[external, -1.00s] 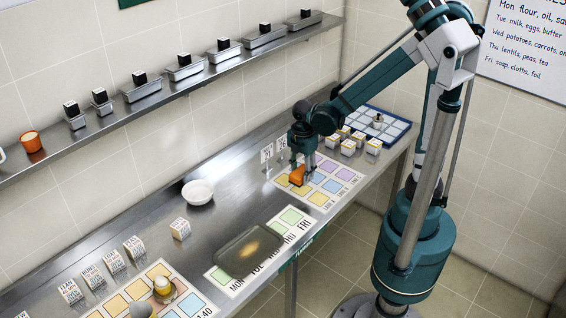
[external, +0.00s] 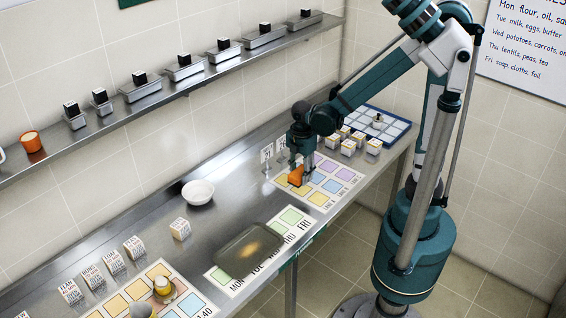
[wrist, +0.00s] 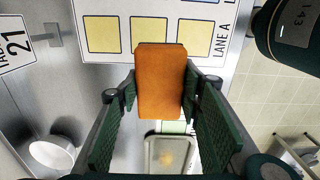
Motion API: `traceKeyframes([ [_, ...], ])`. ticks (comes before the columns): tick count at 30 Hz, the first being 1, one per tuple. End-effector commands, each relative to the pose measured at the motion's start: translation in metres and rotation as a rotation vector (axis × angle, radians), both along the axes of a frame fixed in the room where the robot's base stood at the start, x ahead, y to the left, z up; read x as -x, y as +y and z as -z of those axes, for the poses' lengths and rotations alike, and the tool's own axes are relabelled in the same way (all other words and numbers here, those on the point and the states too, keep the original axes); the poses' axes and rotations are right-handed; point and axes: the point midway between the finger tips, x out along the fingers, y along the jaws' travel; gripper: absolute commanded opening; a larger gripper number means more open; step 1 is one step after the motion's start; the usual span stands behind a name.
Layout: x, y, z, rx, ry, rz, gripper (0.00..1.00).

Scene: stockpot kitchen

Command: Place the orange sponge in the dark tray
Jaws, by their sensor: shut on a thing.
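The orange sponge (wrist: 159,80) is a rounded block held between the two fingers of my gripper (wrist: 160,92), which is shut on it. In the external view the sponge (external: 296,175) hangs below my gripper (external: 297,165) by the near left corner of a sheet of coloured squares; whether it touches the sheet is hard to tell. The dark tray (external: 231,268) lies on the counter to the lower left, partly over a sheet with weekday names. It also shows in the wrist view (wrist: 149,168), below the sponge.
A white bowl (external: 198,192) and a small labelled cube (external: 180,229) stand left of the gripper. Several cubes and a blue gridded board (external: 400,130) are behind it. Small sign stands (external: 267,156) are close by on the left. Bare counter lies between bowl and tray.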

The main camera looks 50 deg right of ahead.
Motion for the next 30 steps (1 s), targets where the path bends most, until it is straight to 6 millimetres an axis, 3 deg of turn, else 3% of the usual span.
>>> traceKeyframes([
  [11, -0.01, 0.05, -0.004, 0.0, 0.0, -0.003, 0.28],
  [30, -0.01, 0.182, -0.009, 0.0, 0.0, 0.007, 0.28],
])
